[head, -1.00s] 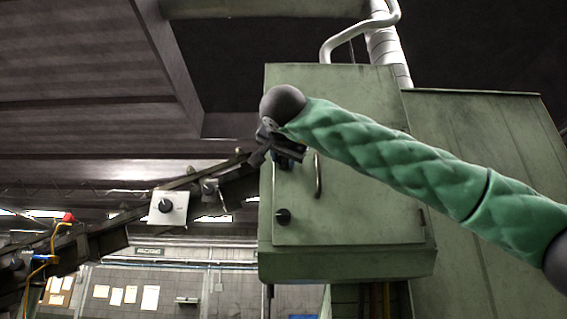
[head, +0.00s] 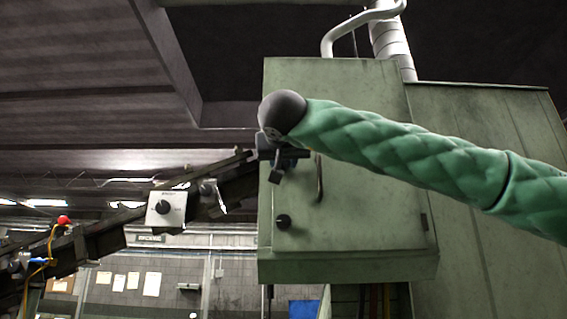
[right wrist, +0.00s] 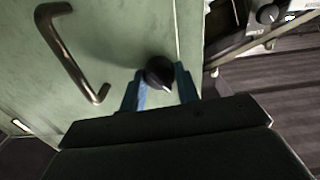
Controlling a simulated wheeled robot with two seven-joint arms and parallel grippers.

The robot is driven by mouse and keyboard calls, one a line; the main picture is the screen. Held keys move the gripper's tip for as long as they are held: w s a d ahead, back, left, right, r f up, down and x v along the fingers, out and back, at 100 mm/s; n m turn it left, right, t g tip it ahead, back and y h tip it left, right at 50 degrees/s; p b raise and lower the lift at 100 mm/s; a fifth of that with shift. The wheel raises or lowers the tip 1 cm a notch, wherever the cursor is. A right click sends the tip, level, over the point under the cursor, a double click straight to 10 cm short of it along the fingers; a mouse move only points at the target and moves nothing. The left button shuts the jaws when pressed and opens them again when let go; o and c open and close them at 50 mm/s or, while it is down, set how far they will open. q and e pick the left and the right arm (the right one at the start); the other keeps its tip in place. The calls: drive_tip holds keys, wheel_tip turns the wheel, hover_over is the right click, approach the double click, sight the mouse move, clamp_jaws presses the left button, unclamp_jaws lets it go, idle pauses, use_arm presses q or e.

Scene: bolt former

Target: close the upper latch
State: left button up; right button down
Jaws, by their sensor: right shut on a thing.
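The green cabinet door (head: 370,214) has an upper latch and a lower latch on its left side. The upper latch is a round black knob (right wrist: 159,72) with a pale mark in the right wrist view; in the head view my gripper and wrist cover it. My right gripper (head: 281,168) is at the door's upper left. In the right wrist view its blue fingers (right wrist: 163,86) stand on either side of the knob, shut on it. The lower latch (head: 283,222) is a similar black knob, clear of the gripper. My left gripper is not in view.
A curved metal door handle (head: 319,178) stands just right of the gripper and also shows in the right wrist view (right wrist: 72,55). A dark beam with a white switch box (head: 165,208) runs left of the cabinet (head: 338,266). A pale pipe (head: 390,45) rises above.

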drive_tip(key=n+p, duration=0.3)
drive_tip(key=n, duration=0.1)
idle(0.3)
drive_tip(key=c, duration=0.8)
unclamp_jaws()
drive_tip(key=shift+c, duration=0.2)
